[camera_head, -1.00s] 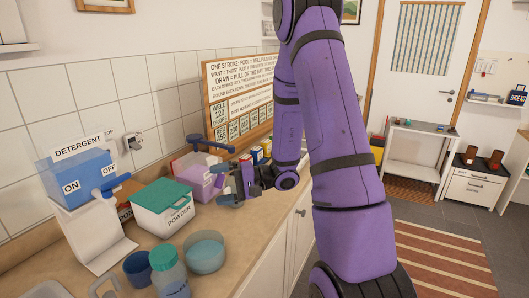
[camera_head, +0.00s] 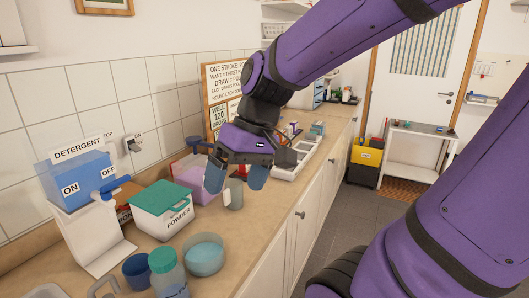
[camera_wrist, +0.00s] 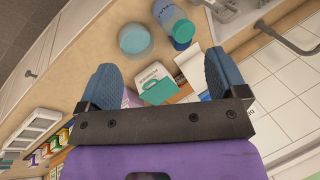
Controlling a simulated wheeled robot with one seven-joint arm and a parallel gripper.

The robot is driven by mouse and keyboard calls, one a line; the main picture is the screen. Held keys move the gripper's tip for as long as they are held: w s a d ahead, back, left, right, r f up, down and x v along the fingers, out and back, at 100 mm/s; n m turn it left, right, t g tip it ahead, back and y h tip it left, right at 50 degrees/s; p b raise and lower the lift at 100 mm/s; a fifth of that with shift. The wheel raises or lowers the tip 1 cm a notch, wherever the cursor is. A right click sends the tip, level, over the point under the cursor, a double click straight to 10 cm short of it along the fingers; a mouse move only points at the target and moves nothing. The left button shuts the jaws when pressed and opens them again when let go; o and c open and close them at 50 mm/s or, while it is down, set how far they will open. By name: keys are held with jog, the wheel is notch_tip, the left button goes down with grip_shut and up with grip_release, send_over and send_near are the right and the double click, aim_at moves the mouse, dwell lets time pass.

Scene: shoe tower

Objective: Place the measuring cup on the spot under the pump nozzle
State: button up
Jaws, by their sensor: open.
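A grey-green cup (camera_head: 234,193) with a pale label stands upright on the counter in the head view; it looks like the measuring cup. A purple jug (camera_head: 192,178) with a blue pump head (camera_head: 196,143) stands just left of it. My gripper partly covers the jug and pump, so I cannot see the nozzle end or the spot below it. My gripper (camera_head: 236,179) is open above the cup, its blue fingers pointing down. I cannot tell whether they touch the cup. In the wrist view the open fingers (camera_wrist: 160,76) show nothing held, and I cannot make out the cup.
A powder box (camera_head: 163,208), a detergent dispenser (camera_head: 97,240), a blue cup (camera_head: 137,268), a green-lidded bottle (camera_head: 167,272) and a tub of blue liquid (camera_head: 204,256) crowd the near counter. A white tray (camera_head: 291,163) lies behind my gripper. The counter's front strip is clear.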

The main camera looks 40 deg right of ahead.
jog(key=s+d+r+t+h, duration=0.3)
jog(key=s+r+t+h, duration=0.1)
jog(key=r, duration=0.1)
jog(key=shift+r, duration=0.25)
